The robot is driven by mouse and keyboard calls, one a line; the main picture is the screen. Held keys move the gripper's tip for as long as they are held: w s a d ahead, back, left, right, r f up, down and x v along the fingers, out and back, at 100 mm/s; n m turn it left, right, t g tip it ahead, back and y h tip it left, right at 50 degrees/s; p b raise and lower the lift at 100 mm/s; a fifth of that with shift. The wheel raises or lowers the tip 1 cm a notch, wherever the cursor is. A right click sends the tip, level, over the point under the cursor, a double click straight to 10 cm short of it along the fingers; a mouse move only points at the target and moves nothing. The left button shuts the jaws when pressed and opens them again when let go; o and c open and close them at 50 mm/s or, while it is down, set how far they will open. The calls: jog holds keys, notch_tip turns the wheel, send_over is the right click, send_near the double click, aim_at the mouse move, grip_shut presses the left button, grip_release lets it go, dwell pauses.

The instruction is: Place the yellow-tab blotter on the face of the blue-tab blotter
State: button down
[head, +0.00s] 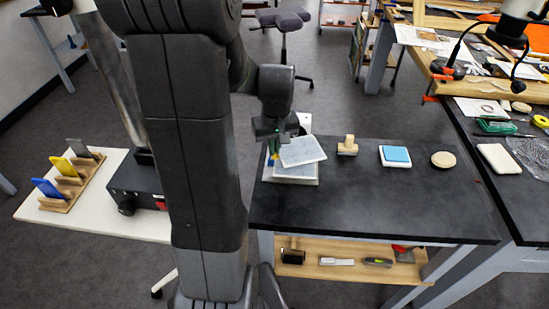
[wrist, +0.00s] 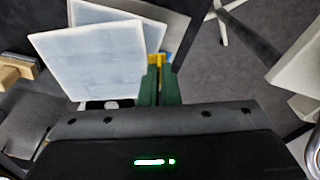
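My gripper (head: 274,145) is shut on the yellow tab (wrist: 153,60) of a pale square blotter (head: 303,151). It holds this blotter tilted above the black table's left end; the blotter also shows in the wrist view (wrist: 88,62). Below it lies a second pale blotter (head: 296,174), partly covered by the held one, also in the wrist view (wrist: 105,14). A blue tab (wrist: 168,57) shows beside the green fingers, at the lower blotter's edge. The held blotter is turned relative to the lower one and appears apart from it. The exact gap cannot be told.
On the black table (head: 380,215) are a wooden-handled block (head: 348,146), a blue-topped pad (head: 396,155) and a round disc (head: 443,159). A wooden rack (head: 72,182) with coloured plates stands on a white surface at left. The table's front is clear.

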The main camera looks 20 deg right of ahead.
aim_at(275, 157)
jog(key=shift+f, duration=2.3)
jog(key=shift+f+b, duration=0.25)
jog(key=shift+b, duration=0.05)
jog(key=c, duration=1.7)
grip_release()
jog(key=shift+r, duration=0.1)
jog(key=r, duration=0.4)
jog(key=s+r, duration=0.1)
jog(key=r, duration=0.7)
jog(key=shift+s+a+r+p, duration=0.1)
jog(key=shift+s+r+p, duration=0.05)
jog(key=shift+s+p, duration=0.15)
